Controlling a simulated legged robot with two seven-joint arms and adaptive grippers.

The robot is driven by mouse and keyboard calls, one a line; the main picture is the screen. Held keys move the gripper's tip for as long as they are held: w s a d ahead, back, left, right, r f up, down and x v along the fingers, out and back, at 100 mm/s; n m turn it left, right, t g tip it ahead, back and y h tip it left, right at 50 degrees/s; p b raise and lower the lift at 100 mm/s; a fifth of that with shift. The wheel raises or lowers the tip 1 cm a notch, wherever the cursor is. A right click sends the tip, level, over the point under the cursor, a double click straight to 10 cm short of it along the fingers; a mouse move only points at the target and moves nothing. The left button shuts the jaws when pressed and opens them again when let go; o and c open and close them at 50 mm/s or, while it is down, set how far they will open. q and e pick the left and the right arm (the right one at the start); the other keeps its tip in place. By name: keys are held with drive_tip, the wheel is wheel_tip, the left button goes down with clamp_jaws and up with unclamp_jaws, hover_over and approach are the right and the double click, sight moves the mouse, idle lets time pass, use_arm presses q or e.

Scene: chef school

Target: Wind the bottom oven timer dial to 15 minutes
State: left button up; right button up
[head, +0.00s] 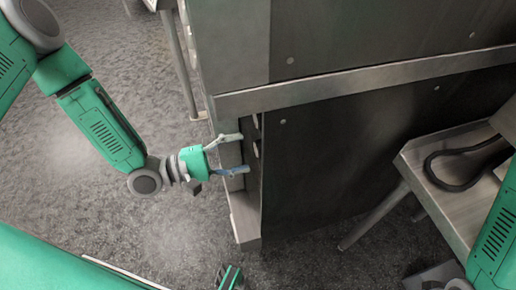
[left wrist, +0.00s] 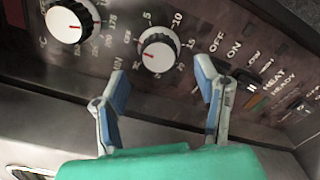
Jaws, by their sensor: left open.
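The timer dial (left wrist: 158,52) is a white knob on the dark control panel in the left wrist view. Printed numbers around it include 5, 10 and 15. A short red mark shows on the knob; the exact setting it points at is too small to tell. My left gripper (left wrist: 160,70) is open, with its blue-padded fingertips just below the knob, one to each side. Contact cannot be told. In the head view my left gripper (head: 238,153) is at the front side of the oven (head: 330,165), where the dial is not visible. My right gripper is out of view.
A second white dial (left wrist: 72,22) with a red mark sits to the left of the timer. ON/OFF switches (left wrist: 248,85) lie to its right. In the head view a metal table (head: 450,190) with a dark looped object stands right of the oven. Floor is open at left.

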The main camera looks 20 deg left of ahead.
sight(256, 150)
use_arm(q)
drive_tip(key=x, duration=0.3)
drive_tip(key=shift+w+d, duration=0.2)
drive_tip(key=shift+d, duration=0.05)
drive_tip(key=shift+w+d, duration=0.25)
drive_tip(key=shift+d, duration=0.25)
drive_tip(key=shift+a, duration=0.1)
drive_tip(key=c, duration=1.1)
drive_tip(key=shift+c, duration=0.2)
drive_tip(key=shift+m, duration=0.4)
